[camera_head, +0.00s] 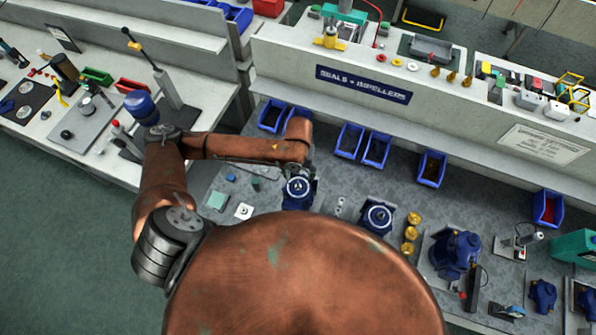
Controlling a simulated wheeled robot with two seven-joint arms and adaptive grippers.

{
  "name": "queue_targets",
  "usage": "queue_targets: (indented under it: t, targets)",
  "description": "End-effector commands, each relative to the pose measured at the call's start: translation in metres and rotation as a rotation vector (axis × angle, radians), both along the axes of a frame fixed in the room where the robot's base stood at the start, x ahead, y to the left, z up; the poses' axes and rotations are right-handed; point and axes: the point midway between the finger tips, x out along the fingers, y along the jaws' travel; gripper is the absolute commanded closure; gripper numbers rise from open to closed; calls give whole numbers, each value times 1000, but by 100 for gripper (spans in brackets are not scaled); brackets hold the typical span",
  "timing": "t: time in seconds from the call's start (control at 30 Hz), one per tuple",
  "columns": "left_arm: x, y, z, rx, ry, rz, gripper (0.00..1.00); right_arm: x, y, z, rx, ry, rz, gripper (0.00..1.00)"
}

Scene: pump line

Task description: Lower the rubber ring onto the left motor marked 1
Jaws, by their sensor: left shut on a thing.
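The left motor (297,195), blue with a pale metal top, stands on the grey bench, just above my large copper-coloured body part. My left arm reaches in from the left, and its wrist ends over this motor. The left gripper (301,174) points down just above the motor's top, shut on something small. The rubber ring is too small and covered to make out there. I cannot tell whether it touches the motor. The number mark is not readable. A second blue motor (377,216) stands to the right. My right gripper is not in view.
Brass parts (410,232) stand right of the second motor, then a large blue pump (454,250). Blue bins (349,140) line the back of the bench below the "SEALS + IMPELLERS" sign (362,84).

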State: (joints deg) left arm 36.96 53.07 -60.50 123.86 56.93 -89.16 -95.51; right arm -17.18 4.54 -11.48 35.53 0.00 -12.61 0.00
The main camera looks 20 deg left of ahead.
Motion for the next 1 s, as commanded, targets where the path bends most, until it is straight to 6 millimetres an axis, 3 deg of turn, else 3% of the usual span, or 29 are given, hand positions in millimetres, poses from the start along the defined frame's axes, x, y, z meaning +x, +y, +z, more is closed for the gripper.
queue_targets:
  t: [0.37,0.73,1.0]
  targets:
    - [0,0,-15,1,0,-33,51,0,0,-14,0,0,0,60]
    - [-1,1,-48,1,0,-32,51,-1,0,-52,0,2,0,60]
    - [0,0,-67,1,0,-31,51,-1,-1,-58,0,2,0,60]
